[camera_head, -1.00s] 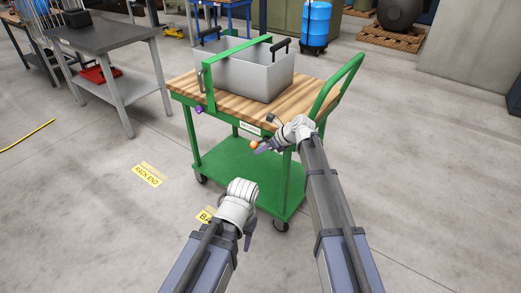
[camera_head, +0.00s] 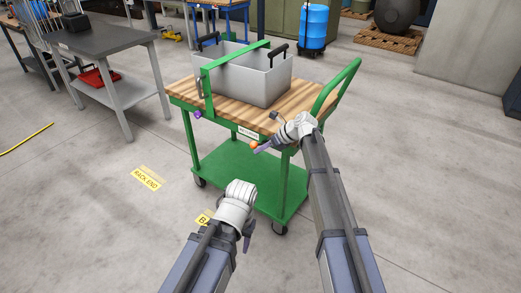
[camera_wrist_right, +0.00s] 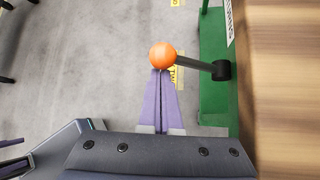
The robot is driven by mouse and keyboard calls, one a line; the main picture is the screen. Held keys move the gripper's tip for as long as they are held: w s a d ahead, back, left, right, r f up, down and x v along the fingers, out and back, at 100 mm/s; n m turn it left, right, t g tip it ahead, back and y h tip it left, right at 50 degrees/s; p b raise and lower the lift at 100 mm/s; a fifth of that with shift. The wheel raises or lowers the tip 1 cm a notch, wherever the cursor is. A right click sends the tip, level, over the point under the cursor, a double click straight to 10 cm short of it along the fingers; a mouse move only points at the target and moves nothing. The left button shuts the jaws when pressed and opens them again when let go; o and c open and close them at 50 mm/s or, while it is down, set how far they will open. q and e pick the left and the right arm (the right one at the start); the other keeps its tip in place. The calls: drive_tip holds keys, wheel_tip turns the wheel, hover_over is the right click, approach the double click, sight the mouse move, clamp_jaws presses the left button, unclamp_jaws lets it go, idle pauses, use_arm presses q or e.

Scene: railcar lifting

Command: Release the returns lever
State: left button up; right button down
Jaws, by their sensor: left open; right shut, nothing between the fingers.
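The returns lever is a black rod with an orange ball knob (camera_wrist_right: 163,55), mounted on the green side of the cart; the knob also shows in the head view (camera_head: 254,145). My right gripper (camera_wrist_right: 161,72) is shut and empty. Its purple fingertips lie right at the lower edge of the knob in the wrist view; I cannot tell if they touch it. In the wrist view the rod points left from its black pivot, roughly level. My left gripper (camera_head: 247,240) is open and empty, low in front of the cart.
The green cart (camera_head: 240,178) has a wooden top carrying a grey bin (camera_head: 240,80) under a green bar. A green push handle (camera_head: 340,88) rises at its right. A grey table (camera_head: 100,38) stands at the left. The floor in front is clear.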

wheel_tip(320, 180, down, 4)
drive_tip(key=s+b, duration=0.2)
drive_tip(key=b, duration=0.2)
drive_tip(key=p+v, duration=0.7)
drive_tip(key=v, duration=0.4)
drive_tip(key=shift+w+d+p, duration=0.25)
drive_tip(key=shift+w+p, duration=0.05)
drive_tip(key=shift+w, duration=0.1)
drive_tip(key=shift+f, duration=0.1)
